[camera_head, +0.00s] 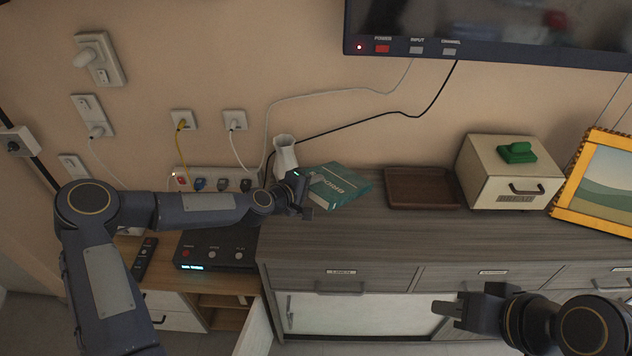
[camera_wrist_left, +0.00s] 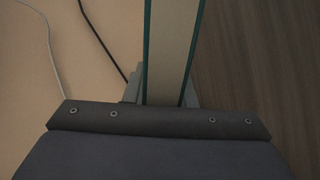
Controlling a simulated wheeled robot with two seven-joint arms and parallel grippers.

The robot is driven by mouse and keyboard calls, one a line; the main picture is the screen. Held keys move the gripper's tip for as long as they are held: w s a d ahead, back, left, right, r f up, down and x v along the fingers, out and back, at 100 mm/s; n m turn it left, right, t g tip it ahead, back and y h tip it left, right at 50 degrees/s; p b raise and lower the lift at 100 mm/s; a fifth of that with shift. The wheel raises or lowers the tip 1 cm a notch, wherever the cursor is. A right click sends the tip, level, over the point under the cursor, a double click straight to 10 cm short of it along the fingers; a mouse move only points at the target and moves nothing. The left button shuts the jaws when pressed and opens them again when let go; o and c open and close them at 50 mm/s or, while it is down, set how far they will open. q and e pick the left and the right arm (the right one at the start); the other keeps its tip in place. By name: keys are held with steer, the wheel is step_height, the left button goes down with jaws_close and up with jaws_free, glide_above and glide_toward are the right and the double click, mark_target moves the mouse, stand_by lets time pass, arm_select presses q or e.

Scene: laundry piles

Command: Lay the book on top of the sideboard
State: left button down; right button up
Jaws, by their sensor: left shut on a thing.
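The teal book (camera_head: 343,184) with white lettering is over the back left part of the grey wooden sideboard top (camera_head: 400,228). My left gripper (camera_head: 307,192) is shut on the book's near left end. In the left wrist view the book (camera_wrist_left: 172,50) is edge-on, with cream pages between two teal covers, and runs down between the fingers. I cannot tell whether the book touches the sideboard top. My right gripper (camera_head: 462,304) is in front of the sideboard's drawers, away from the book. Its finger gap is unclear.
A white vase (camera_head: 285,155) stands close behind the book. A brown tray (camera_head: 422,188), a cream box (camera_head: 508,175) with a green object (camera_head: 517,153), and a framed picture (camera_head: 603,185) stand to the right. Cables hang behind. The front strip of the top is clear.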

arm_select(q)
step_height(320, 180, down, 8)
steer(key=b, duration=0.6)
steer(key=shift+f+b, duration=0.25)
steer(key=shift+b, duration=0.15)
steer(key=c, duration=1.1)
jaws_free()
steer(key=shift+f, duration=0.1)
steer(key=shift+b+v, duration=0.7)
steer(key=shift+v, duration=3.2)
